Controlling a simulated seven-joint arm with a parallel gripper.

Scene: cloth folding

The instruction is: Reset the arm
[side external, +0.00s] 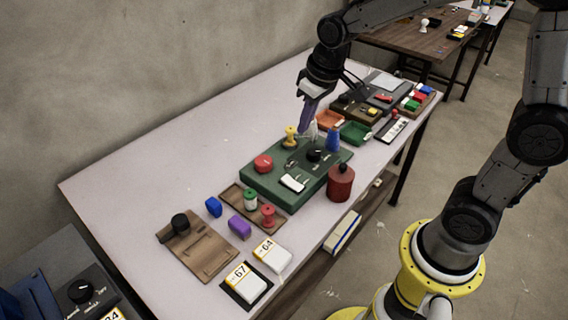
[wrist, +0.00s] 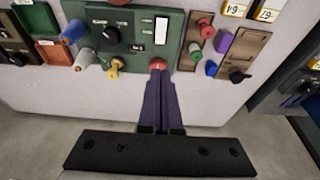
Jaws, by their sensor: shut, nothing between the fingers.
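My gripper (side external: 303,122) hangs over the far side of the green panel (side external: 258,180), near a yellow peg (side external: 291,135). Its purple fingers are shut together with nothing between them. In the wrist view my gripper (wrist: 158,76) points toward the green panel (wrist: 178,22), and its tips overlap the edge of a red knob (wrist: 157,64). I cannot tell the exact gap there. The red knob also shows in the side view (side external: 263,163), left of the gripper.
The pale table (side external: 150,170) is clear at its back left. A blue cone (side external: 333,140) stands near the gripper. A red canister (side external: 340,184) stands at the panel's front right. Orange and green trays (side external: 355,132) lie to the right. A wooden board (side external: 205,254) lies front left.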

